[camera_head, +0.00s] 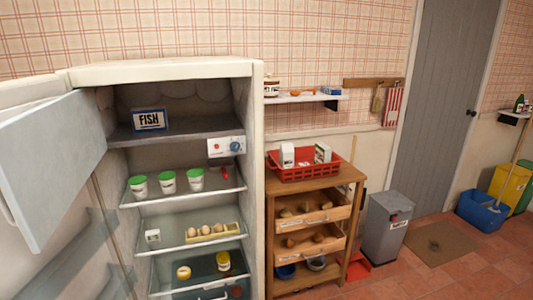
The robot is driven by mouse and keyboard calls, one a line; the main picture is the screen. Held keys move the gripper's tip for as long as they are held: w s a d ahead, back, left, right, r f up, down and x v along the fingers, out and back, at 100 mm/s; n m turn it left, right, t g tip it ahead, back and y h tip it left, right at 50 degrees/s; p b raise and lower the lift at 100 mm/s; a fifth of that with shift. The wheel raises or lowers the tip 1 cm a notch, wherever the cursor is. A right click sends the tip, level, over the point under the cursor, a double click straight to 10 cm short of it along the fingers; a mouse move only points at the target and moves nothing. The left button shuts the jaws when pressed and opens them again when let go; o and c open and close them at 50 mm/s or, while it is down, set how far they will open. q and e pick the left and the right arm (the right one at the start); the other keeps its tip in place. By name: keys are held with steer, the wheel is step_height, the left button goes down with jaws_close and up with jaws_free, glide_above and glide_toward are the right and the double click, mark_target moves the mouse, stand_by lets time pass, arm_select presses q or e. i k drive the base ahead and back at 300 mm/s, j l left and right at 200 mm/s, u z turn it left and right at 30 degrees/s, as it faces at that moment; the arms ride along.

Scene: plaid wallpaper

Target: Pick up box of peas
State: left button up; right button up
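No box in view carries a label that I can read as peas. A white and green carton (322,153) and a whiter carton (287,155) stand in the red crate (305,172) on top of the wooden cart; their print is too small to read. A box marked FISH (149,120) stands in the open top compartment of the fridge (258,130). Neither of my grippers is in view.
The freezer flap (50,165) stands open at the left. Fridge shelves hold green-lidded tubs (167,181), eggs (206,231) and jars. The wooden cart (347,185) holds potatoes. A grey bin (385,228) stands beside it.

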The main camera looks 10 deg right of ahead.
mark_target(322, 152)
steer(key=i+l, duration=0.2)
steer(key=l, duration=0.15)
steer(key=i+l, duration=0.2)
steer(key=i+l+u, duration=0.1)
steer(key=l, duration=0.35)
steer(key=i+l, duration=0.45)
steer(key=l, duration=0.2)
steer(key=i+l+u, duration=0.1)
steer(key=l, duration=0.25)
steer(key=i+l, duration=0.45)
steer(key=l, duration=0.25)
steer(key=u, duration=0.05)
